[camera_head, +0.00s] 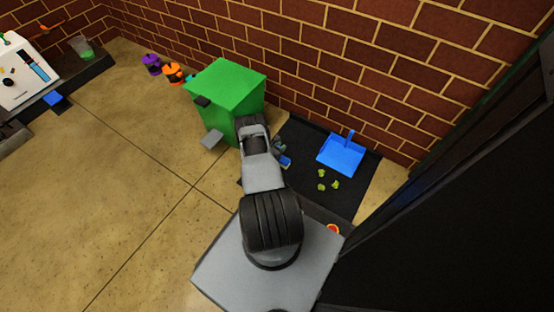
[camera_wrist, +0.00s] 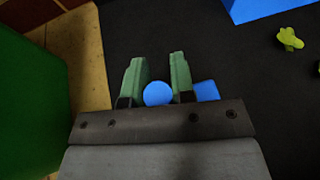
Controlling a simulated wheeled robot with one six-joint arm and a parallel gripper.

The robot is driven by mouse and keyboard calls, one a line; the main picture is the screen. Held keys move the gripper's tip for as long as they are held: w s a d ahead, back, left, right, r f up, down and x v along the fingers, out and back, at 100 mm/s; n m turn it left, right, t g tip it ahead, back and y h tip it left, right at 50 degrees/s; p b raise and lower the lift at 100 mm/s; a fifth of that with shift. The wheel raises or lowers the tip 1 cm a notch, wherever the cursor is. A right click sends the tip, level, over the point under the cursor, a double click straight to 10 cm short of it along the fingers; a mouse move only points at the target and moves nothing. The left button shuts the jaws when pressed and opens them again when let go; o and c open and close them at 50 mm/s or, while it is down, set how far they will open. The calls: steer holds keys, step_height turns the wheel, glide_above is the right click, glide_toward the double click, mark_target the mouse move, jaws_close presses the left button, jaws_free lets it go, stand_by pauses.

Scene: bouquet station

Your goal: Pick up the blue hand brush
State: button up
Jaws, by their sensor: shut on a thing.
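The blue hand brush shows in the wrist view as a round blue end (camera_wrist: 158,94) between the two green fingers of my gripper (camera_wrist: 158,80), with another blue part at the right finger's outer side. My gripper is shut on it, over the black mat. In the head view a bit of the blue brush (camera_head: 285,161) shows beside my gripper (camera_head: 279,150), right of the green bin. Most of the brush is hidden by my arm and gripper.
A blue dustpan (camera_head: 342,155) lies on the black mat (camera_head: 300,135) with several yellow-green scraps (camera_head: 322,186) in front. The green bin (camera_head: 228,95) stands close left of my gripper, a brick wall behind. Open floor (camera_head: 110,190) lies to the left.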

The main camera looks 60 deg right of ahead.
jaws_close()
